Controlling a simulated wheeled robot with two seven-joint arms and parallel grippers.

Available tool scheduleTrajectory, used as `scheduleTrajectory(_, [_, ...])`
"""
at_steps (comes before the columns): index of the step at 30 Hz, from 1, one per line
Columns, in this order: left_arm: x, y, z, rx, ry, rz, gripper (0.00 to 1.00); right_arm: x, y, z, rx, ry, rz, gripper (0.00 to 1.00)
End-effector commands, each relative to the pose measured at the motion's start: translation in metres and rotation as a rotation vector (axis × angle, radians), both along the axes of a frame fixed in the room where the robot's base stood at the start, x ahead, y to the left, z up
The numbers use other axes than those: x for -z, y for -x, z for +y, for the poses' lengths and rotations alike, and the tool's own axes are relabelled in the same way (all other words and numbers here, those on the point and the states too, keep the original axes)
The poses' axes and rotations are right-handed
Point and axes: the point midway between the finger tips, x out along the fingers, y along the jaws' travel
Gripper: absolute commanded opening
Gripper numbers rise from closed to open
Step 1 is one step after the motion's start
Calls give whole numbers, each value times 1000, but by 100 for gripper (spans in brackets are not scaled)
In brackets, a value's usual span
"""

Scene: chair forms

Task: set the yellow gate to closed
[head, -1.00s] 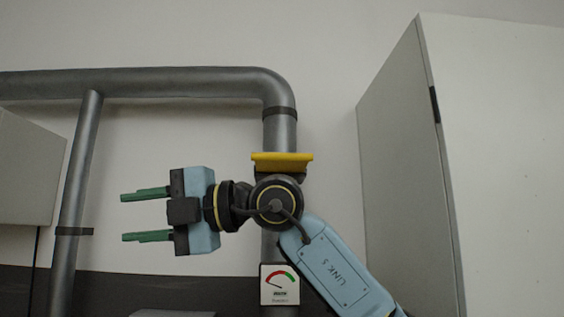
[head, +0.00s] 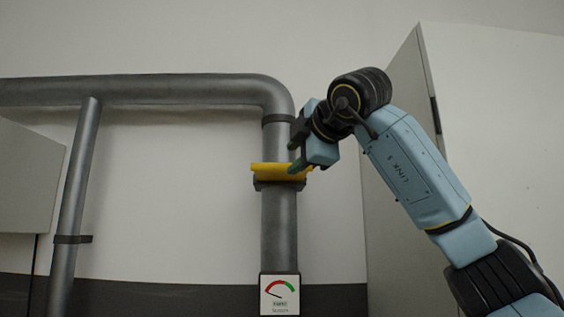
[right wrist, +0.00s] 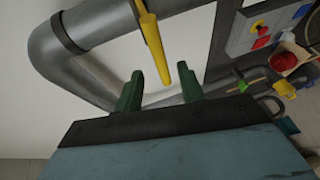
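The yellow gate (head: 278,172) is a flat yellow bar set across the vertical grey pipe (head: 279,230), on a dark collar. In the head view it lies about level. My right gripper (head: 294,160) is at the bar's right end, with its green fingers partly in front of it. In the right wrist view the gripper (right wrist: 160,77) is open, and the end of the yellow gate (right wrist: 153,45) shows between the two fingers. I cannot tell whether either finger touches it. My left gripper is not in view.
A gauge (head: 280,294) with red and green bands sits low on the pipe, its needle toward the red side. A pale cabinet (head: 388,190) stands at the right. The right wrist view also shows a panel (right wrist: 265,30) with coloured knobs and a red round part (right wrist: 284,62).

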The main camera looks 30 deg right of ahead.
Motion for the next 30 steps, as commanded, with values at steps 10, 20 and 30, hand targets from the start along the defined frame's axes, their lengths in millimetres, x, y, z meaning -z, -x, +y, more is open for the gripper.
scheduleTrajectory(10, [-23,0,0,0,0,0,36,9,-57,-8,-1,1,1,39])
scheduleTrajectory(20, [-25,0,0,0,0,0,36,12,-66,-9,-3,1,-2,39])
scheduleTrajectory(30, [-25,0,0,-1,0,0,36,12,-66,-9,-3,2,-1,7])
